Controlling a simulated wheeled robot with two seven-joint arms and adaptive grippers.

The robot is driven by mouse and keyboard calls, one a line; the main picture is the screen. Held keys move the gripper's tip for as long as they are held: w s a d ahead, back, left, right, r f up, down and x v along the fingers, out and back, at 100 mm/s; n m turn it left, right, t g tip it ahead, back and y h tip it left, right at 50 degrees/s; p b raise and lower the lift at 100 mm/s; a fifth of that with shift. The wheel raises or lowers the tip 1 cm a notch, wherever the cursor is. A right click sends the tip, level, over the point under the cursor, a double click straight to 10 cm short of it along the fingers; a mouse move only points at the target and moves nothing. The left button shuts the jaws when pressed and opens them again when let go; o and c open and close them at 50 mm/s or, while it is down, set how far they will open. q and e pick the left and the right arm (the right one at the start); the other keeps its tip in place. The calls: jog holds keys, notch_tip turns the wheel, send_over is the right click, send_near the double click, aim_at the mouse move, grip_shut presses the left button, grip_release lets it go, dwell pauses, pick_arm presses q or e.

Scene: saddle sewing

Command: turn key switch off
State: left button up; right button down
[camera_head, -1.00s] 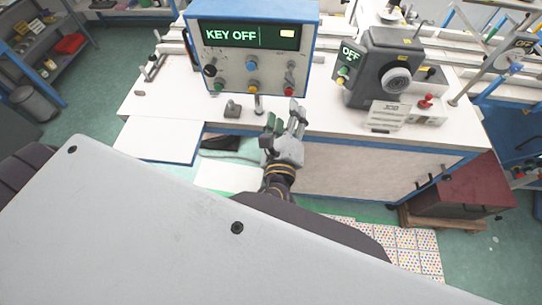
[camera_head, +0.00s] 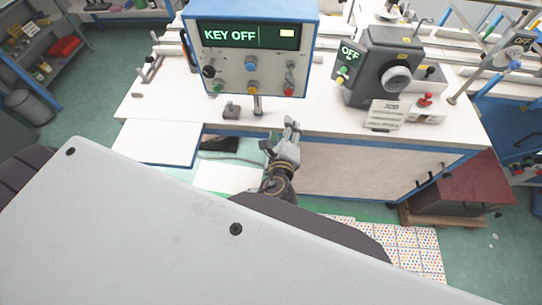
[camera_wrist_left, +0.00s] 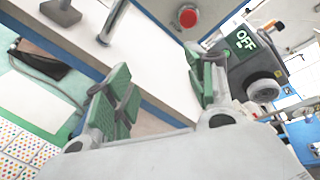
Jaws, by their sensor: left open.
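The blue-framed control box (camera_head: 252,55) stands on the white table, and its display (camera_head: 249,35) reads "KEY OFF". Its front carries a black knob (camera_head: 208,71), a silver switch (camera_head: 290,66) and coloured buttons; I cannot tell which one is the key switch. My left gripper (camera_head: 281,138) is open and empty at the table's front edge, below the box and apart from it. In the left wrist view its green-padded fingers (camera_wrist_left: 160,85) are spread, with the red button (camera_wrist_left: 187,17) above them. My right gripper is not in view.
A dark grey unit (camera_head: 377,68) with a round dial and an "OFF" screen stands to the right. A white label plate (camera_head: 384,115) and a red knob (camera_head: 425,101) are near it.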

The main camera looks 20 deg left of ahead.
pick_arm(q)
jog(key=a+f+n+g, duration=0.2)
jog(key=f, duration=0.7)
jog(key=a+f+n+g+h, duration=0.1)
jog(key=a+f+n+g, duration=0.1)
jog(key=f, duration=0.7)
jog(key=shift+w+a+f+n+g+b, duration=0.2)
jog(key=shift+w+n+g+b, duration=0.1)
jog(key=shift+w+n+b, duration=0.15)
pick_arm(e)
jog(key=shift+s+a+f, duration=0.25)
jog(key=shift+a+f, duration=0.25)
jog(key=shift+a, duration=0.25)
pick_arm(q)
jog(key=shift+s, duration=0.1)
